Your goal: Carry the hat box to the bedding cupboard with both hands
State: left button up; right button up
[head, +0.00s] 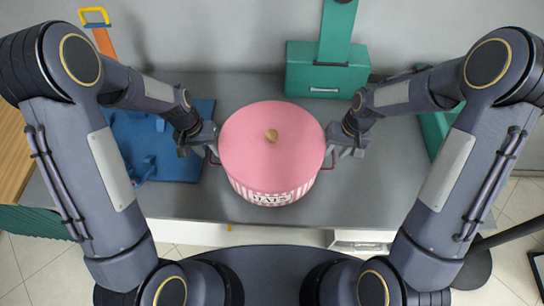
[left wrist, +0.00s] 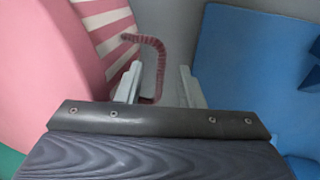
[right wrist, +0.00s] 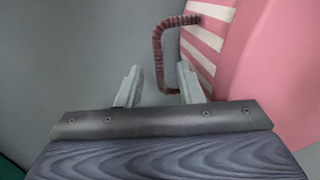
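The hat box (head: 262,150) is round, with a pink lid, a gold knob, striped pink and white sides and a "HATS" label. It stands on the grey counter (head: 240,90) between my grippers. My left gripper (head: 211,147) is at its left handle; in the left wrist view the open fingers (left wrist: 160,85) have the dark red handle (left wrist: 157,65) between them. My right gripper (head: 335,150) is at the right handle; in the right wrist view the open fingers (right wrist: 158,85) have the rope-like handle (right wrist: 160,50) between them. Neither gripper has closed on a handle.
A blue mat (head: 180,165) with blue pieces lies left of the box. A green case (head: 305,70) stands behind it, and another green object (head: 432,130) is at the right. A wooden surface (head: 12,150) is at the far left. The counter's front edge is close to my base.

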pick_arm(q)
jog(key=shift+f, duration=0.45)
pick_arm(e)
jog(key=shift+a+f, duration=0.1)
jog(key=shift+f, duration=0.3)
pick_arm(q)
grip_shut()
pick_arm(e)
grip_shut()
